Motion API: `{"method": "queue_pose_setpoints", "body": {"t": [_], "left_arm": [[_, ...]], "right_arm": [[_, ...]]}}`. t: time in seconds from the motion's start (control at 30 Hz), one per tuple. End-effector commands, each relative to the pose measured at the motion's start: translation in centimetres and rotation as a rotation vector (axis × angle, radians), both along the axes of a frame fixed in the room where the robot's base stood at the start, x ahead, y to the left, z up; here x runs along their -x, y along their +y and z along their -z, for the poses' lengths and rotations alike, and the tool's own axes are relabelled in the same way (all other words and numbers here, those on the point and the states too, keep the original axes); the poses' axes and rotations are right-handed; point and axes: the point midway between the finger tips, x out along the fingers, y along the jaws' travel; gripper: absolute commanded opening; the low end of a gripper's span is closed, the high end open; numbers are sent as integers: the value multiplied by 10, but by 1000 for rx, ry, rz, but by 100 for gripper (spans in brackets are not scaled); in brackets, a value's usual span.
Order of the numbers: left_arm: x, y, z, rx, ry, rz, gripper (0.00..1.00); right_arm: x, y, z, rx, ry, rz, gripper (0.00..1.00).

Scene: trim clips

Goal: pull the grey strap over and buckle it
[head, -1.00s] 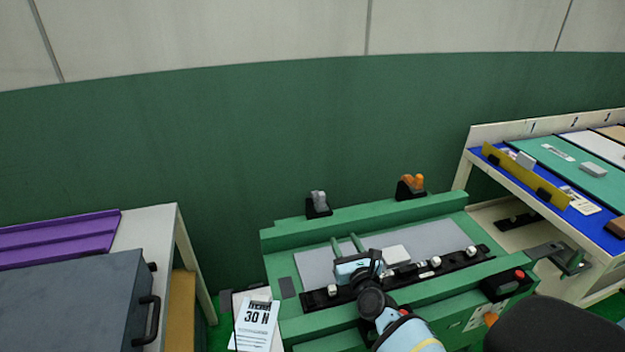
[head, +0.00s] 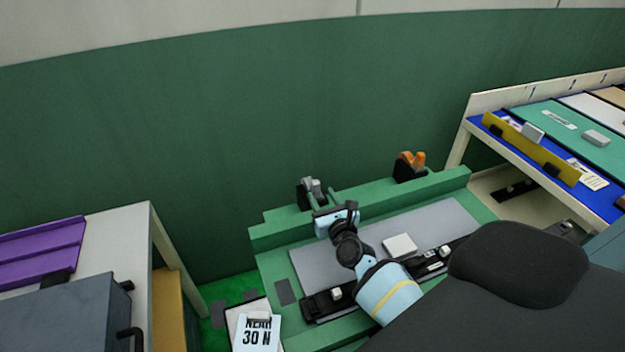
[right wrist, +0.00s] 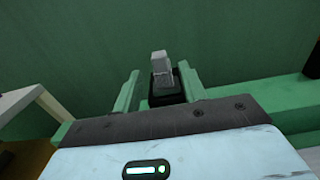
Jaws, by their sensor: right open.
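The grey strap end (head: 311,185) stands up from a black holder on the back rail of the green bench fixture. In the right wrist view the grey strap (right wrist: 160,66) is upright, with its black holder below it. My right gripper (head: 322,196) is at the back rail, just in front of the grey strap. Its green fingers (right wrist: 158,85) are open, one to each side of the strap and holder, with nothing held. Whether they touch the strap I cannot tell. I cannot make out a buckle for certain. My left gripper is not in view.
An orange clip (head: 411,163) in a black holder stands farther right on the rail. A white block (head: 399,245) lies on the grey plate (head: 445,222), behind a black strip with white knobs (head: 337,293). A sign (head: 258,334) stands front left. A sloped rack (head: 548,118) is right.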

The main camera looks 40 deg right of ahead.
Motion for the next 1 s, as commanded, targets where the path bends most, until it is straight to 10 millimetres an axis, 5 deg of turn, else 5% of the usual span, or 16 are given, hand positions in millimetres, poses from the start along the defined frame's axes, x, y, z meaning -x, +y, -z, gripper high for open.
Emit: {"method": "queue_pose_setpoints", "body": {"t": [0.5,1.0], "left_arm": [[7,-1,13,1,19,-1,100],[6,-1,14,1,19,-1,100]], "right_arm": [[-61,-16,1,3,1,1,42],[-71,-18,-1,1,-1,1,39]]}}
